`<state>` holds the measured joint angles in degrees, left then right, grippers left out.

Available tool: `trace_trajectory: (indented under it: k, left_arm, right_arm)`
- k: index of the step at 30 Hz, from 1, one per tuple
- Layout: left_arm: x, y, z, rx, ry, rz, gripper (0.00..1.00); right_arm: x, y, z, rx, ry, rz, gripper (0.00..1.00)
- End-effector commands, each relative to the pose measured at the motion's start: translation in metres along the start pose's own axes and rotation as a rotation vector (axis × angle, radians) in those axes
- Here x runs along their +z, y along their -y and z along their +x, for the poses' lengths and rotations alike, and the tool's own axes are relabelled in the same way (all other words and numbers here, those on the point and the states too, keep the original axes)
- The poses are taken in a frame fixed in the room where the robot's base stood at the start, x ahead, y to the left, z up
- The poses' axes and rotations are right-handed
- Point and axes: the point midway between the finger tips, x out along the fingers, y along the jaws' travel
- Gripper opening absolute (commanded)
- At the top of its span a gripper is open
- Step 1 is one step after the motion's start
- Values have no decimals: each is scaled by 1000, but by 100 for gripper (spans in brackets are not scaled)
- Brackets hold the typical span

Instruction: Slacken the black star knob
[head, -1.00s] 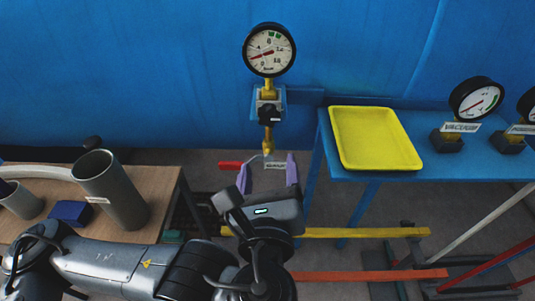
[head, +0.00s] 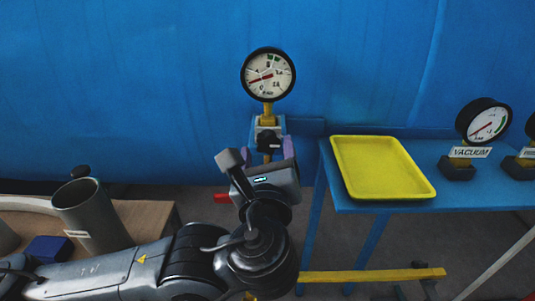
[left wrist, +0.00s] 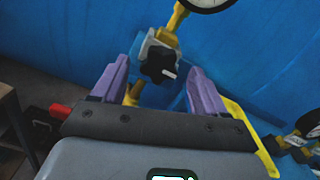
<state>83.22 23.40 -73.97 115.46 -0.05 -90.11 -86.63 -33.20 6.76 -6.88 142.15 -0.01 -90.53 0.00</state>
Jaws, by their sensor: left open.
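The black star knob (head: 269,140) sits on a grey valve body below a round pressure gauge (head: 268,75). In the left wrist view the knob (left wrist: 158,62) shows between and beyond the two purple fingers, with a small white mark on it. My left gripper (head: 271,151) is open, its fingers spread to either side of the knob and just below it in the head view. I see no finger touching the knob. In the left wrist view the open gripper (left wrist: 160,76) holds nothing. My right gripper is not in view.
A blue table at the right holds a yellow tray (head: 383,167) and a gauge labelled vacuum (head: 484,122). A wooden table at the left holds a grey cylinder (head: 92,215) and a blue block (head: 46,250). A yellow pipe runs below the knob.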

Motion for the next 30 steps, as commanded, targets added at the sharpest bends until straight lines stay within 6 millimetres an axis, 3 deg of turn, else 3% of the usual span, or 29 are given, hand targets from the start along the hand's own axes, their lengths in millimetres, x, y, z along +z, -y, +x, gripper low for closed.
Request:
trace_trajectory:
  k: [5,14,25,30]
  left_arm:
    - [0,0,11,0,0,-1,73]
    - [0,0,12,-1,0,0,73]
    - [0,0,12,0,-1,0,19]
    - [-1,0,12,0,-1,-6,17]
  right_arm:
    - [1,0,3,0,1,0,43]
    - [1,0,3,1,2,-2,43]
    - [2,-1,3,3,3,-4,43]
    - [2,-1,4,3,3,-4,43]
